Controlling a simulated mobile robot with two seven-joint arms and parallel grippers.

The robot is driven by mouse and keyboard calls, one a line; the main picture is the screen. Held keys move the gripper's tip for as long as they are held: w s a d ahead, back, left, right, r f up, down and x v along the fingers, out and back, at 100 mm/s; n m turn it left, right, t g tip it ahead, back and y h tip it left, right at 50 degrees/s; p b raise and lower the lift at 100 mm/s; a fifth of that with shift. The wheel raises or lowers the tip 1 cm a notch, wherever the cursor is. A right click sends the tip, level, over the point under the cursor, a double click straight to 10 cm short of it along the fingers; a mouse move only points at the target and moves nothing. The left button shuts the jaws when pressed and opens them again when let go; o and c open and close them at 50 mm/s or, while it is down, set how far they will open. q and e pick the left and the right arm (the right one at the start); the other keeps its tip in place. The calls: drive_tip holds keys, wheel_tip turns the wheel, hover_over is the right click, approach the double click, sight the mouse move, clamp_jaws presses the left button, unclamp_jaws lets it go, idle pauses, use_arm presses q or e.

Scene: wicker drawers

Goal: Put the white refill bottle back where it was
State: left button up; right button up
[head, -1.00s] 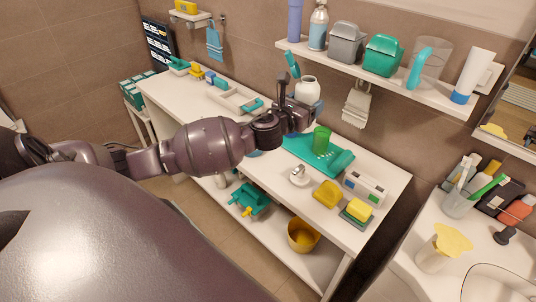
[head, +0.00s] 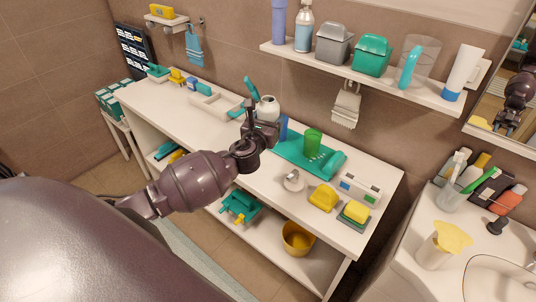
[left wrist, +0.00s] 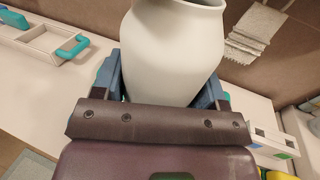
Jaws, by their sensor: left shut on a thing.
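The white refill bottle (head: 267,108) is in my left gripper (head: 264,126) in the head view, over the back part of the white table (head: 190,115). In the left wrist view the bottle (left wrist: 170,50) stands between the blue fingers of my left gripper (left wrist: 165,88), which is shut on its body. The bottle's top is cut off there, and its base is hidden behind the gripper. I cannot tell whether it touches the table. A teal piece (head: 250,87) sticks up beside the bottle; what it belongs to is unclear. My right gripper does not show.
Right of the bottle is a teal tray (head: 290,150) with a green cup (head: 313,142). Left is a white organizer tray (head: 210,103). A wall shelf (head: 360,76) with containers hangs above. Yellow items (head: 323,197) stand at the table's right end.

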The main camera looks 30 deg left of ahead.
use_arm(q)
wheel_tip(320, 180, down, 8)
drive_tip(key=shift+f+b, duration=0.1)
drive_tip(key=shift+b, duration=0.65)
wheel_tip(320, 180, down, 4)
drive_tip(key=shift+f+b, duration=0.1)
drive_tip(key=shift+b, duration=0.8)
drive_tip(key=shift+f, duration=0.4)
drive_tip(key=o, duration=1.1)
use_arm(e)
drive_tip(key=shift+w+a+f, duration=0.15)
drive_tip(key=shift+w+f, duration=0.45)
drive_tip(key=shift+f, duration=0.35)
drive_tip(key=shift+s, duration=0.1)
